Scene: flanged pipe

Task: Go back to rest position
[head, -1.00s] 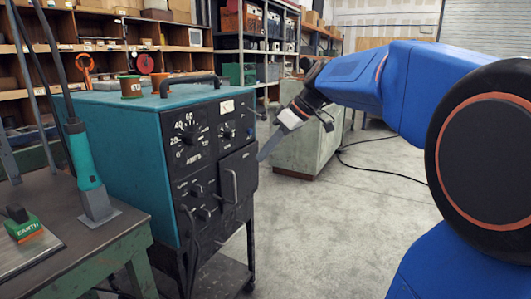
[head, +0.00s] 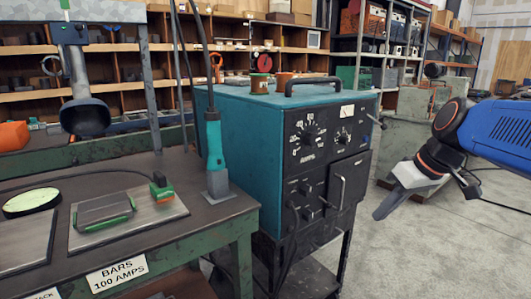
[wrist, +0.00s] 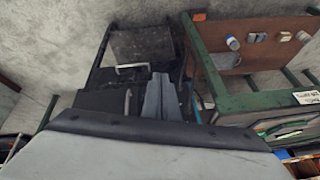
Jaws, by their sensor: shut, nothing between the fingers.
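My gripper (head: 382,211) is shut and empty in the head view. It hangs in the air to the right of the teal machine (head: 243,120), with its fingers pointing down and left. A gap of grey floor shows between the fingers and the machine's black front panel in the picture. In the wrist view my gripper's grey fingers (wrist: 163,84) lie close together with nothing between them. The wrist housing hides the lower part of that view.
Shelves (head: 150,50) line the back. Open floor (head: 440,250) lies at the right.

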